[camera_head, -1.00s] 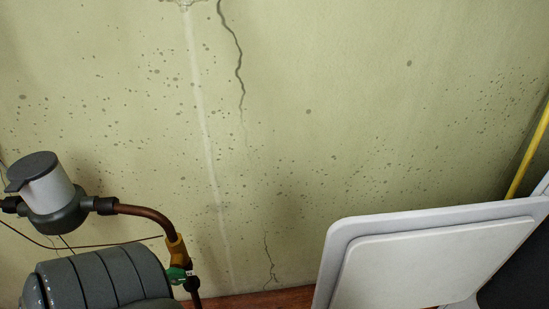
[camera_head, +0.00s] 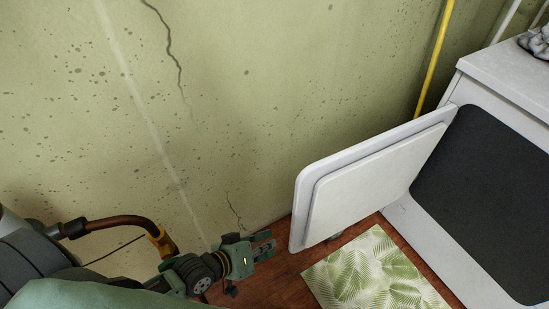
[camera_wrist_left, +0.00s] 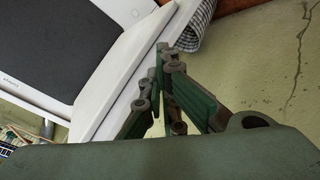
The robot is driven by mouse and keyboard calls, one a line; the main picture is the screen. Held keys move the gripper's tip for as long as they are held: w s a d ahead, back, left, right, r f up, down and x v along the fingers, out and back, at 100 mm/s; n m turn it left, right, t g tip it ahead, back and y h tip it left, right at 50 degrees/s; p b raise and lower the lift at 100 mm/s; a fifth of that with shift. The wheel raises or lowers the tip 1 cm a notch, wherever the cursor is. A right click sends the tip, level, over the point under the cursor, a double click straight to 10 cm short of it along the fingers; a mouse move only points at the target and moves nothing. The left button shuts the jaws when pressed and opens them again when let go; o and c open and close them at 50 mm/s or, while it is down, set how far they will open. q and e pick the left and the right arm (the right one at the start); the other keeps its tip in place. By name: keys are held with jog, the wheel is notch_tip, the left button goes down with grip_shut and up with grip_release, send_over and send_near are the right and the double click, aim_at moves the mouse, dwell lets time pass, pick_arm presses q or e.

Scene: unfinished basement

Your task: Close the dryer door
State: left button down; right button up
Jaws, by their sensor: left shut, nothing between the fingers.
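The dryer door (camera_head: 375,180) is a white panel standing wide open, swung out to the left of the dryer. The dryer (camera_head: 505,80) is white, with a large dark opening (camera_head: 485,185) facing the room. My left gripper (camera_head: 266,246) is low, just left of the door's free edge, with a small gap in the head view. In the left wrist view its fingers (camera_wrist_left: 166,62) are together and empty, close beside the white door edge (camera_wrist_left: 112,78); I cannot tell whether they touch it. The dark opening shows beyond the door. My right gripper is out of view.
A green leaf-patterned mat (camera_head: 375,268) lies on the wooden floor below the door. The cracked green wall (camera_head: 270,100) stands close behind. A checked item (camera_wrist_left: 196,28) shows in the wrist view.

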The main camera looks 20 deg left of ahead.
pick_arm(q)
jog(key=w+a+r+n+t+p, duration=0.1)
jog(key=a+r+n+t+p, duration=0.15)
jog(key=r, duration=0.55)
jog(key=w+a+r+n+t+h+p, duration=0.1)
jog(key=a+r+n+t+p, duration=0.2)
jog(key=r, duration=0.4)
jog(key=w+a+r+n+t+p, duration=0.1)
jog(key=a+r+n+t+p, duration=0.1)
jog(key=r+n, duration=0.45)
jog(key=w+d+r+m+b, duration=0.15)
jog(key=w+d, duration=0.25)
jog(key=w, duration=0.5)
jog(key=s+d+p, duration=0.2)
jog(key=shift+s+d+f+g, duration=0.15)
jog(key=shift+s+d+g, duration=0.1)
jog(key=shift+d, duration=0.15)
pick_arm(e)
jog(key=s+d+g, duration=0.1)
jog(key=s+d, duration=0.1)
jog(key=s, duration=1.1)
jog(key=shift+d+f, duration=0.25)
